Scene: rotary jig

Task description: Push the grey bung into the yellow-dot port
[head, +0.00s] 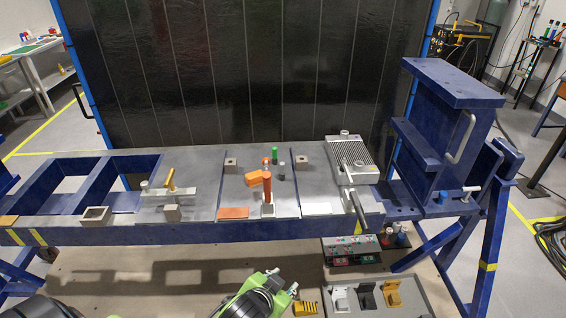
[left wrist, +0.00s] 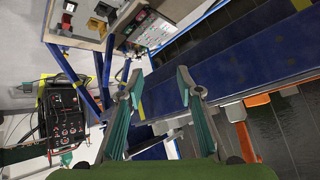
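My left gripper (head: 281,281) is low at the bottom centre of the head view, in front of the jig's bench and apart from it. In the left wrist view its two fingers (left wrist: 158,76) are spread, with nothing between them. I cannot pick out the grey bung for certain; a small grey piece (head: 281,172) stands beside a green peg (head: 274,154) on the middle plate. The yellow-dot port cannot be made out; no yellow dot is clear at this size. My right gripper is not in view.
The grey plates (head: 190,160) carry an orange block (head: 259,179) on a post, a yellow-handled clamp (head: 170,181) and a ribbed grey unit (head: 352,160). A blue upright frame (head: 437,150) stands at right. A grey bin tray (head: 408,299) and a button box (head: 350,247) sit in front.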

